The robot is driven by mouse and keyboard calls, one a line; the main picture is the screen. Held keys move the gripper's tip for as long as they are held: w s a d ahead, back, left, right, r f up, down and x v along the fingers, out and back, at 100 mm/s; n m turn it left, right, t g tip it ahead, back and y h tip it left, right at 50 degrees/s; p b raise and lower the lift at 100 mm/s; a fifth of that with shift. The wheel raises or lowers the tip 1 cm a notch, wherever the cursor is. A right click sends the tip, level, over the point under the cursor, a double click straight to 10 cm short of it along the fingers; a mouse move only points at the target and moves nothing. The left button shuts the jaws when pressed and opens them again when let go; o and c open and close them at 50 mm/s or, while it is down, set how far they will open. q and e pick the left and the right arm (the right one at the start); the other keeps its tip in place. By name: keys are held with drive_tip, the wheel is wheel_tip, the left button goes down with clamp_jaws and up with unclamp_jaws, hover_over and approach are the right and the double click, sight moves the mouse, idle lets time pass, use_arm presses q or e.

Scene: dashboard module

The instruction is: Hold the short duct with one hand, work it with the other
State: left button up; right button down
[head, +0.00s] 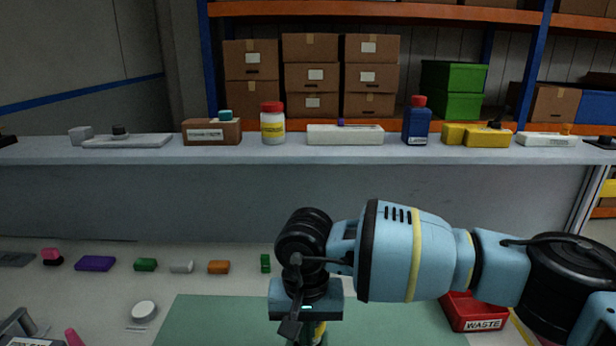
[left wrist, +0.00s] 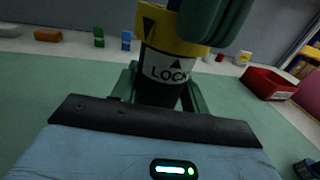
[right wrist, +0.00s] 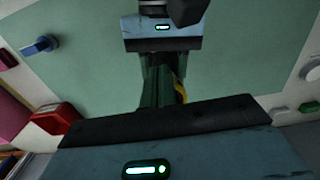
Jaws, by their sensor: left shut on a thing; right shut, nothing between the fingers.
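The short duct (left wrist: 165,72) stands upright in the left wrist view, a black body with a white LOCK band and a yellow collar at its top. My left gripper (left wrist: 160,88) is shut on its lower body, one green finger on each side. My right gripper (head: 305,325) is over it in the head view, with its fingertips largely hidden. In the left wrist view its dark green fingers are at the yellow collar; I cannot tell if they touch. In the right wrist view the right fingers (right wrist: 160,85) are shut, with a yellow edge of the collar beside them.
A green mat (head: 200,320) covers the bench. A red WASTE bin (head: 478,312) is at the right. Small coloured blocks, including an orange one (head: 218,267), lie along the back, with a white round piece (head: 143,312) left of the mat. A raised shelf (head: 240,155) carries boxes and bottles.

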wheel_tip(320, 180, up, 6)
drive_tip(key=shift+f, duration=0.1)
idle(0.4)
use_arm(q)
drive_tip(key=o, duration=1.4)
drive_tip(key=shift+c, duration=0.2)
drive_tip(key=s, duration=0.2)
drive_tip(key=s+a, duration=0.1)
drive_tip(key=s, duration=0.4)
drive_tip(key=shift+s+a, duration=0.2)
drive_tip(key=shift+a, duration=0.05)
drive_tip(key=shift+f, duration=0.1)
